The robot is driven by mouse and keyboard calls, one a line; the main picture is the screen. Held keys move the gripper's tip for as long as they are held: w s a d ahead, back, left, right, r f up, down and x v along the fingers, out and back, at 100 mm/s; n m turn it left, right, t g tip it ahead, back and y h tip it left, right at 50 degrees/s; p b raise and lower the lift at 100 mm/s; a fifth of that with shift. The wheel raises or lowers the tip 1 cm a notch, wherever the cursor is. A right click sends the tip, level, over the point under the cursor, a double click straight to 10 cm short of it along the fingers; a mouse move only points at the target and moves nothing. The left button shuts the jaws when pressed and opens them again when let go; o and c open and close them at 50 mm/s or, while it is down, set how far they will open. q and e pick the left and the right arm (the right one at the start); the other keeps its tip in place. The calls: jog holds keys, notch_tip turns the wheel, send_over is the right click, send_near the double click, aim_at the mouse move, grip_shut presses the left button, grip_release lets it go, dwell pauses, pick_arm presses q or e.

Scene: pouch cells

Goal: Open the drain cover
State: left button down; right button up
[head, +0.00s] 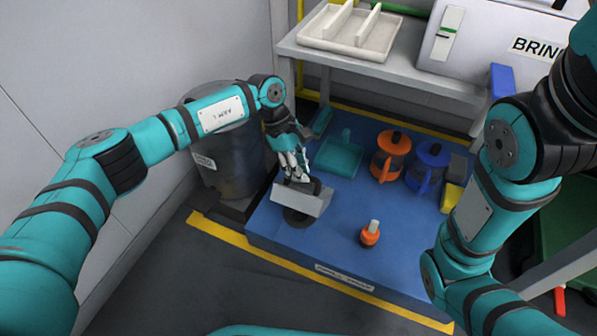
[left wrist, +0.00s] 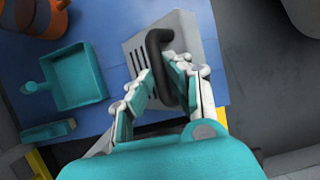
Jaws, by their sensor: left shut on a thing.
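The drain cover (head: 302,201) is a light grey plate with slots and a black handle (left wrist: 156,62). In the head view it is tilted, with a dark round opening (head: 298,218) partly showing below its front edge on the blue platform. My left gripper (head: 296,173) is above the cover, shut on its black handle. In the left wrist view the fingers (left wrist: 164,80) are on both sides of the handle, and the slotted cover (left wrist: 195,40) is behind them. My right arm is at the right of the head view; its gripper is out of view.
The blue platform (head: 265,225) also holds a teal dustpan (head: 338,158), an orange jug (head: 388,158), a blue jug (head: 427,166) and a small orange bottle (head: 370,235). A dark bin (head: 228,160) stands close left of my left gripper. A table (head: 400,70) is behind.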

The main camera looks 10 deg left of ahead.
pick_arm(q)
jog(key=shift+a+f, duration=0.1)
jog(key=shift+f, duration=0.25)
jog(key=c, duration=1.3)
grip_release()
jog(key=shift+r, duration=0.1)
jog(key=v, duration=1.2)
jog(key=shift+w, duration=0.1)
